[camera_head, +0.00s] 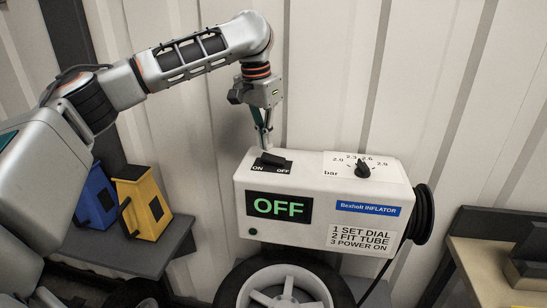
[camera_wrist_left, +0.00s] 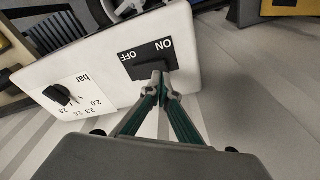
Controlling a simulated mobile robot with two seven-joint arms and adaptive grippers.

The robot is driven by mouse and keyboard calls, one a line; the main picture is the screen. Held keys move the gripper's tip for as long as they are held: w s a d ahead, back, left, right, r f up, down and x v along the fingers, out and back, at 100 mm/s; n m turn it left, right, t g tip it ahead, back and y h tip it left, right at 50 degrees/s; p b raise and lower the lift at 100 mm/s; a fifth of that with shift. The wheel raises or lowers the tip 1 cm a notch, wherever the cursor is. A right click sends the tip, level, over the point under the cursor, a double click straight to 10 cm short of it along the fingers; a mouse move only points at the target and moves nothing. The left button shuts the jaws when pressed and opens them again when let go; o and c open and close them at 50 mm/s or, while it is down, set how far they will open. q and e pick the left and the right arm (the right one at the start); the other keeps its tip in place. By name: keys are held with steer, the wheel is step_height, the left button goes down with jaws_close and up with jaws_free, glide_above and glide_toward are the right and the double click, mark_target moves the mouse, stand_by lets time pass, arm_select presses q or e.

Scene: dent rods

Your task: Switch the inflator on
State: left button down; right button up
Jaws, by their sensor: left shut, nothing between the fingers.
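The inflator (camera_head: 320,228) is a white box on a shelf, with a lit display reading OFF (camera_head: 278,207) in green on its front. Its black rocker switch (camera_head: 271,160) is on the top face, marked ON at the left and OFF at the right. My left gripper (camera_head: 264,146) is shut and empty, pointing down at the switch from above and behind. In the left wrist view the closed fingertips (camera_wrist_left: 160,68) overlap the black switch plate (camera_wrist_left: 143,58) and hide much of the rocker. I cannot tell whether they touch it. My right gripper is not in view.
A black pressure dial (camera_head: 362,168) stands on the inflator's top right. A black hose reel (camera_head: 424,213) is at its right end. A wheel (camera_head: 285,285) stands in front below. Blue (camera_head: 97,200) and yellow (camera_head: 143,204) boxes sit on a shelf at left. A wall is close behind.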

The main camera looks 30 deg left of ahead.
mark_target(266, 156)
arm_select(q)
steer(key=shift+f, duration=0.4)
stand_by(0.5)
steer(key=shift+f, duration=0.45)
steer(key=shift+f, duration=0.4)
stand_by(0.4)
steer(key=shift+r, duration=3.55)
steer(key=shift+f, duration=0.1)
